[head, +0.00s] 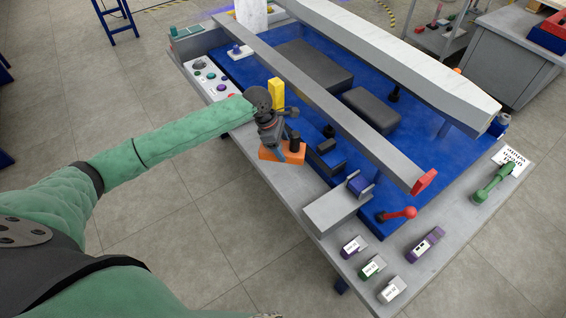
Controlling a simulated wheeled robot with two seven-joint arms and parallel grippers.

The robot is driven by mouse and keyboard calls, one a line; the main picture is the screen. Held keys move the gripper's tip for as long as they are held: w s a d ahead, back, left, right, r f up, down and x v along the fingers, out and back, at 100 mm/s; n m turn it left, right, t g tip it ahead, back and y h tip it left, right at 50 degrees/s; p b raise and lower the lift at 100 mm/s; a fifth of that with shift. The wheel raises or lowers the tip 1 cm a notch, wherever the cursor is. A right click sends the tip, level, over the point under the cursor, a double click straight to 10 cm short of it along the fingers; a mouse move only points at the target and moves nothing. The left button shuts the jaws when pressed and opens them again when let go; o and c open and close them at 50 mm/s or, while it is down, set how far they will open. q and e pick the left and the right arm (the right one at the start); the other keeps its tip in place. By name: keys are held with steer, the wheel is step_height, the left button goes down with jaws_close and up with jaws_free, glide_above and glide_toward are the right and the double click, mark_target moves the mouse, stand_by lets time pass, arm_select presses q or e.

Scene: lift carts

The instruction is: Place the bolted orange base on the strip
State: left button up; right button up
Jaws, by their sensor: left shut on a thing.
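The orange base (268,153) is a flat block with a dark upright bolt (295,142) on it. It is at the near-left side of the cart, over the grey front edge strip (262,180). My left gripper (280,146) comes down on it from above and is shut on it. The fingertips are partly hidden by the dark wrist and the bolt. I cannot tell whether the base touches the grey surface. My right gripper is not in view.
A yellow block (276,92) stands just behind the gripper. A long grey rail (330,100) crosses the blue cart bed (235,68). A grey box (336,209), red-handled lever (400,213) and several labelled small blocks (372,266) lie to the right. A button panel (208,78) is at left.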

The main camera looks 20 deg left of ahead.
arm_select(q)
step_height(320, 180, down, 6)
steer(key=shift+r+p, duration=0.1)
steer(key=shift+p, duration=0.6)
steer(key=shift+s+f+p, duration=0.1)
steer(key=shift+f+p, duration=0.5)
steer(key=shift+f, duration=1.65)
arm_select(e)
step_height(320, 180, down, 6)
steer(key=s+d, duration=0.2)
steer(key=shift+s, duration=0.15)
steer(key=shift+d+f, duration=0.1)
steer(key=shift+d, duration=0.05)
arm_select(q)
steer(key=o, duration=1.2)
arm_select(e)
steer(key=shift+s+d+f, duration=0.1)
